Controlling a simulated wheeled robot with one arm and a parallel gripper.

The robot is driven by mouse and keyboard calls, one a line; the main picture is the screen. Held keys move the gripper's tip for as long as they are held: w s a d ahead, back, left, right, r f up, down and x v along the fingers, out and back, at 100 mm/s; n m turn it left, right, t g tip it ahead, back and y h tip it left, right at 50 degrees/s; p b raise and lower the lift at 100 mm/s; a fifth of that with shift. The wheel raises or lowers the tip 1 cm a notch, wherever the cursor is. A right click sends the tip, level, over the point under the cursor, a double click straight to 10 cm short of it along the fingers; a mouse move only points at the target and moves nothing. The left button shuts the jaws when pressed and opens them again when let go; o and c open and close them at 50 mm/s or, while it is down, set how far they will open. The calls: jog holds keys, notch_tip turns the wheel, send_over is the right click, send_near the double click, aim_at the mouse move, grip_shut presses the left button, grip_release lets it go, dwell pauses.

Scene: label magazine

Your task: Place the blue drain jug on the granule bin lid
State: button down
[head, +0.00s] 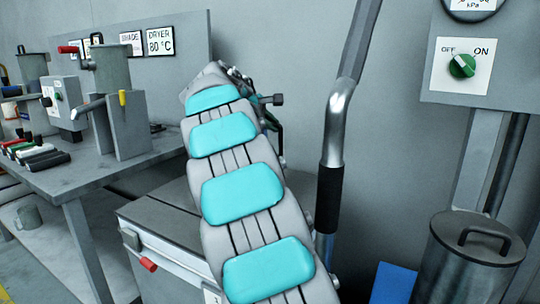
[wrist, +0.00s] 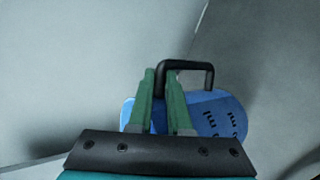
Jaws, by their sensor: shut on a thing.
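In the wrist view my gripper (wrist: 162,78) has its two green fingers close together at the black handle (wrist: 190,65) of the blue drain jug (wrist: 222,118). The jug is blue with dark markings on its side. In the head view my padded arm covers the middle, and the jug cannot be made out there. A low grey chest (head: 180,252) with a flat dark lid (head: 160,220) and a red handle stands behind my arm; it looks like the granule bin, but no readable label confirms it. My arm hides its right part.
A workbench (head: 60,180) on the left holds metal canisters, a grey box and several coloured-handled items. A lidded metal drum (head: 470,262) stands at lower right, below a switch box (head: 470,65). A blue panel (head: 393,284) lies low beside it. A bent metal pipe (head: 338,110) rises right of my arm.

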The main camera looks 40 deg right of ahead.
notch_tip(320, 180, down, 7)
jog(key=c, duration=0.8)
grip_release()
jog(key=shift+c, duration=0.2)
jog(key=shift+a+r, duration=0.1)
jog(key=v, duration=1.2)
jog(key=shift+b, duration=0.45)
